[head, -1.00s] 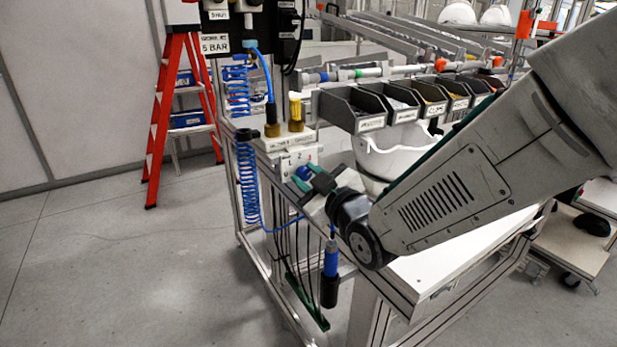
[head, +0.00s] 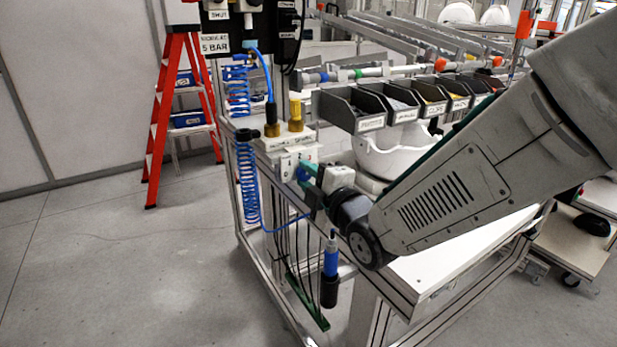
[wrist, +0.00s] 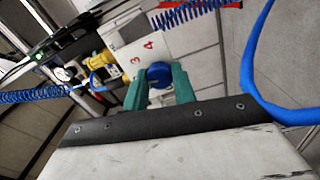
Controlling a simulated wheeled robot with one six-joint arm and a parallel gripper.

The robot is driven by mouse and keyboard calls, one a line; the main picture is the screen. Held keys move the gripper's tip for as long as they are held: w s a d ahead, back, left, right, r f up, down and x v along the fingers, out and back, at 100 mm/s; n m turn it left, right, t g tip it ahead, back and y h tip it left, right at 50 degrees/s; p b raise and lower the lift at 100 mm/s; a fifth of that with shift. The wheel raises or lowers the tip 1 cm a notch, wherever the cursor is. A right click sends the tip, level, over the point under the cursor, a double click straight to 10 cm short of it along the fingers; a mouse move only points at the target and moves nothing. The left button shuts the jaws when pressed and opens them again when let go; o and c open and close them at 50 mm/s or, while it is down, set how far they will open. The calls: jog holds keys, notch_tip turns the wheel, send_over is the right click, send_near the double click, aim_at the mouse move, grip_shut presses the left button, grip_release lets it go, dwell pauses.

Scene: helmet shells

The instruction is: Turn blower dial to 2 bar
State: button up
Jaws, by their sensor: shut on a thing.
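The blower dial is a blue knob (wrist: 160,77) on a white plate (wrist: 140,48) with red numbers. In the wrist view the figures 3 and 4 show beside it; other marks and any pointer are hidden or too small to read. My gripper (wrist: 160,84) is shut on the knob, one teal finger on each side. In the head view my gripper (head: 306,172) reaches the white dial plate (head: 291,160) at the bench's left end. There the knob is mostly hidden by the fingers.
A white helmet shell (head: 392,152) stands on the bench behind my gripper, below dark parts bins (head: 360,108). Blue coiled hose (head: 247,185) hangs left of the dial. A blue-handled tool (head: 331,262) hangs below my wrist. A red ladder (head: 165,120) stands back left over free floor.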

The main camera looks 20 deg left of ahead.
jog(key=shift+n, duration=0.8)
jog(key=o, duration=1)
jog(key=v, duration=0.8)
